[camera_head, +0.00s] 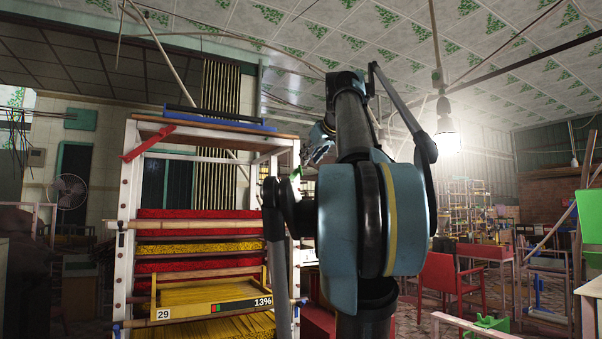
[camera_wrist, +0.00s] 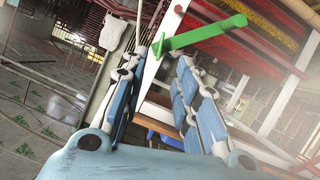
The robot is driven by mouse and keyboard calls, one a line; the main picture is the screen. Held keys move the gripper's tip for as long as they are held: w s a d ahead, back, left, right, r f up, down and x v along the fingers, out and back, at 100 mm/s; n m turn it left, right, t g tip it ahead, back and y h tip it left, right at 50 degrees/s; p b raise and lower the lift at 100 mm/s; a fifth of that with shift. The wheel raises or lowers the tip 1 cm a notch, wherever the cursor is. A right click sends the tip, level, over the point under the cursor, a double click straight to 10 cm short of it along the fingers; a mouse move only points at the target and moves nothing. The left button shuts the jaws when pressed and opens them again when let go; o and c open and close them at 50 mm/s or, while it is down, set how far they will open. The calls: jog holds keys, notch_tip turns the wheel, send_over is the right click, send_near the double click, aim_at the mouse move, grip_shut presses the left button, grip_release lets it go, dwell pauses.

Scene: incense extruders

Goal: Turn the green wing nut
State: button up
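The green wing nut (camera_wrist: 203,35) shows in the wrist view as a long flat bar with a raised tab at one end, against the white post of a rack. It lies just beyond my fingertips and partly across the space between them, tilted up to the right. In the head view only a small green piece of the wing nut (camera_head: 296,172) shows beside my arm. My gripper (camera_wrist: 158,68) is open, with its two blue fingers spread and nothing between them that I can see gripped. In the head view my gripper (camera_head: 320,145) is small and partly hidden by my arm. Contact with the nut cannot be told.
The white-framed rack (camera_head: 127,200) holds red and yellow incense layers. A red wing nut (camera_head: 146,143) sits on its left post. A yellow tray (camera_head: 210,296) marked 29 and 13% is at its front. A red chair (camera_head: 449,278) stands to the right.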

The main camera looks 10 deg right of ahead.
aim_at(301, 168)
jog(key=x, duration=0.9)
grip_shut()
